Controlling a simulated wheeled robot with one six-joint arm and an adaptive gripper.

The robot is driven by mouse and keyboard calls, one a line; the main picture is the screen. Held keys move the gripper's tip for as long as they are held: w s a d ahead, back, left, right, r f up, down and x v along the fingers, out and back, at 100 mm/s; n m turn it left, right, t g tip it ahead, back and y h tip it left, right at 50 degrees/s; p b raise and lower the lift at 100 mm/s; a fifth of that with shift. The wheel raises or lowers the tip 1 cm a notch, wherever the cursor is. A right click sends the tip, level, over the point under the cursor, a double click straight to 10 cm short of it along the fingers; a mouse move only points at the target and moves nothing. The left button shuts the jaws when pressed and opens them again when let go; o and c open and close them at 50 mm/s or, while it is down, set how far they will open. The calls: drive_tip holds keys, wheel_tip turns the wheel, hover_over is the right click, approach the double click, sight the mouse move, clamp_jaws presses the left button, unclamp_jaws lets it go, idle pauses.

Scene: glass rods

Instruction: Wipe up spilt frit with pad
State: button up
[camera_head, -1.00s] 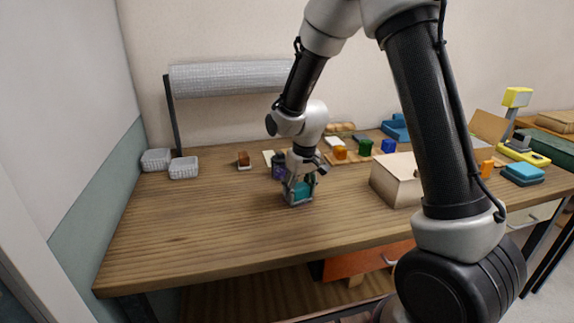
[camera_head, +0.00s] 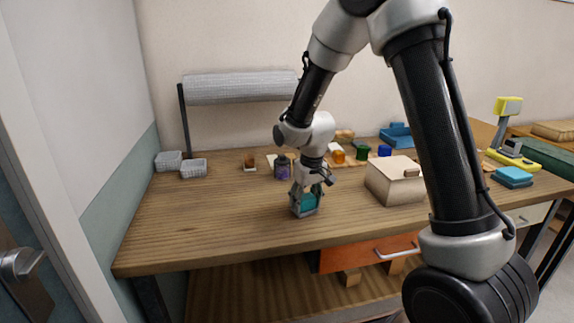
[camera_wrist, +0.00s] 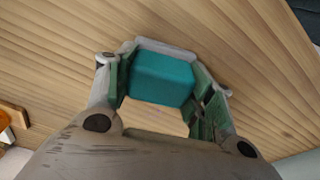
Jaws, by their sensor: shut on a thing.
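My gripper (camera_head: 306,206) is shut on a teal pad (camera_head: 308,201), low over the wooden bench top near its front edge. In the wrist view the pad (camera_wrist: 162,79) sits between the two fingers of my gripper (camera_wrist: 163,85), with bare wood grain around it. I cannot tell whether the pad touches the bench. I make out no spilt frit on the visible wood; the area under the pad and gripper is hidden.
The bench top (camera_head: 200,225) is clear to the left. A dark purple jar (camera_head: 282,168) stands just behind my gripper. A beige lidded box (camera_head: 394,182) stands to the right. Two white baskets (camera_head: 193,168) sit at the back left. A blue pad stack (camera_head: 512,176) lies far right.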

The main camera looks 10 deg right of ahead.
drive_tip(key=shift+w+r, duration=0.25)
drive_tip(key=shift+r, duration=0.9)
drive_tip(key=shift+s+r, duration=0.15)
drive_tip(key=shift+r, duration=2.7)
